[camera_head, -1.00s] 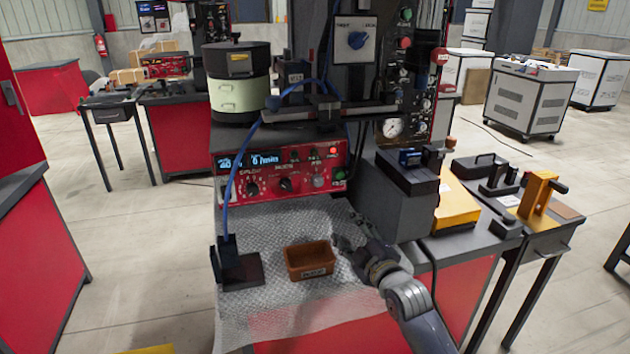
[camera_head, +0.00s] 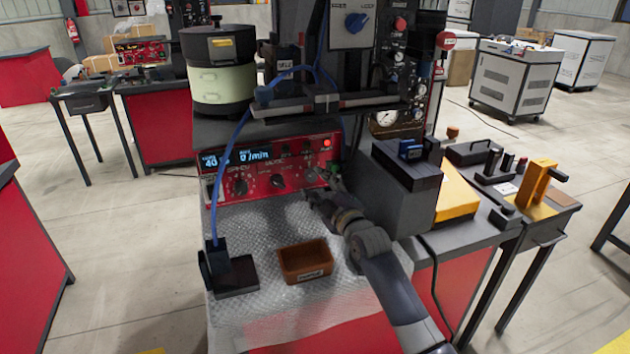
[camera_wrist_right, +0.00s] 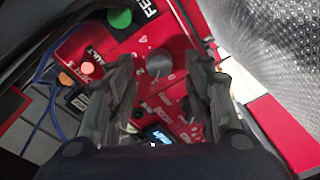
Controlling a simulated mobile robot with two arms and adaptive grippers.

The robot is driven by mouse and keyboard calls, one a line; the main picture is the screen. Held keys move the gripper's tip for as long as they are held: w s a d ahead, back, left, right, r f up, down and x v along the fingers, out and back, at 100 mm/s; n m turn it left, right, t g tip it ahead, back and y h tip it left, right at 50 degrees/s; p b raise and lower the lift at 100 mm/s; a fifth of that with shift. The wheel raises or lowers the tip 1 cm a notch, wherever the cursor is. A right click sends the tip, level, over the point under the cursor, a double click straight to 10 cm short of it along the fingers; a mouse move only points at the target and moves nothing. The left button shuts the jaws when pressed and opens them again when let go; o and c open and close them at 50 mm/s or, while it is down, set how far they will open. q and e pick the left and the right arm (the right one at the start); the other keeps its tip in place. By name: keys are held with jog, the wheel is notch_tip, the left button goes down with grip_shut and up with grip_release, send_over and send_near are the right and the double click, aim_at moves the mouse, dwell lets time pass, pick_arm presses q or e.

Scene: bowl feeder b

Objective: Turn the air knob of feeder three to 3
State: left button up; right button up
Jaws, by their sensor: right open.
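The red feeder control panel (camera_head: 262,170) stands at the back of the metal work surface, with a lit blue display and black knobs (camera_head: 278,181). A grey round knob (camera_wrist_right: 160,62) with white scale marks shows in the right wrist view, between and beyond the fingertips. I cannot read its setting. My right gripper (camera_head: 322,190) is in front of the panel's right end and largely hides this knob in the head view. Its open fingers (camera_wrist_right: 160,72) straddle the line to the knob; contact cannot be made out. My left gripper is not in view.
A brown bin (camera_head: 306,262) and a dark stand (camera_head: 235,275) with a blue cable are on the metal surface. A grey box (camera_head: 405,190) stands close right of my gripper.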

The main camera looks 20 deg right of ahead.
aim_at(311, 176)
jog(key=shift+w+a, duration=0.1)
jog(key=shift+w, duration=1.25)
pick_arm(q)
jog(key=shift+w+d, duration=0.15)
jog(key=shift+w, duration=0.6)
pick_arm(e)
jog(key=c, duration=1.1)
